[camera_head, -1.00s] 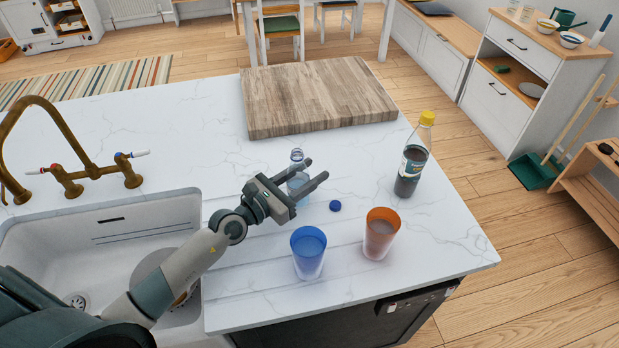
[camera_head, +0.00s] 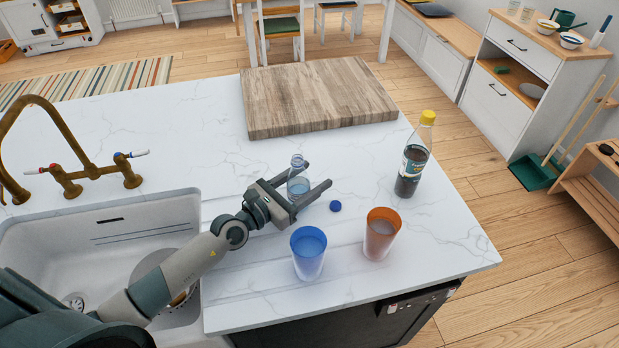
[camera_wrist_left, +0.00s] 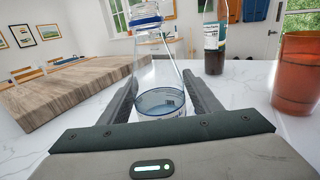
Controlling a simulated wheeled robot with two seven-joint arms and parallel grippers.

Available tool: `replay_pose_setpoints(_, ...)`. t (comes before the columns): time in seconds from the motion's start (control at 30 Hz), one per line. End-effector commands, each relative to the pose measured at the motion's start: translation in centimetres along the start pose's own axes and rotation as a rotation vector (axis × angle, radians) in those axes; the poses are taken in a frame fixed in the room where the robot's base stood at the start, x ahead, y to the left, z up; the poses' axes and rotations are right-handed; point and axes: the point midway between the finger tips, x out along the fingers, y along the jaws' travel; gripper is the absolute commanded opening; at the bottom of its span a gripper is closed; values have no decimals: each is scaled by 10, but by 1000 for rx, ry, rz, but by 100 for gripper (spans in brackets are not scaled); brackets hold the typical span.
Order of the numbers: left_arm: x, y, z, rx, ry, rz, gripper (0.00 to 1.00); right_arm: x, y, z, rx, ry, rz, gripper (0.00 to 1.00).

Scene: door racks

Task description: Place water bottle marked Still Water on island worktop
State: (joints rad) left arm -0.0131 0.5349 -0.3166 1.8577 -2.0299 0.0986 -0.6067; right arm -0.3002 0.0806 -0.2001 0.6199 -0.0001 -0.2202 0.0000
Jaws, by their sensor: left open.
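A clear, uncapped bottle (camera_head: 298,176) with a little water in it stands upright on the white marble island worktop (camera_head: 190,120). In the left wrist view the bottle (camera_wrist_left: 158,75) is between the fingers, with a blue ring at its neck. I cannot read its label. My left gripper (camera_head: 314,178) is open, one finger on each side of the bottle; whether they touch it I cannot tell. A blue cap (camera_head: 335,206) lies on the worktop right of the gripper. My right gripper is not in view.
A blue cup (camera_head: 308,253) and an orange cup (camera_head: 381,234) stand in front of the gripper. A dark bottle with a yellow cap (camera_head: 414,155) stands to the right. A wooden board (camera_head: 315,95) lies behind. The sink (camera_head: 110,225) is at the left.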

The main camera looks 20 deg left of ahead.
Motion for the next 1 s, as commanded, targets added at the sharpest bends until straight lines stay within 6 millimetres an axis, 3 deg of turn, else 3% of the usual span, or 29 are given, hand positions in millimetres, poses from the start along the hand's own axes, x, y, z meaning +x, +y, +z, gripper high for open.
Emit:
replay_pose_setpoints(0.17, 0, 0, 4, 1, 0, 0, 58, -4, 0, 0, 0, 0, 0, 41)
replay_pose_setpoints(0.37, -17, 0, 0, -2, 1, 0, 58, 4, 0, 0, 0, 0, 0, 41)
replay_pose_setpoints(0.8, -87, 0, -2, 0, 3, -1, 58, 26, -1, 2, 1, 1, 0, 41)
replay_pose_setpoints(1.0, -110, 0, 0, 1, 1, 0, 58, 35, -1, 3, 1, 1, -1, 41)
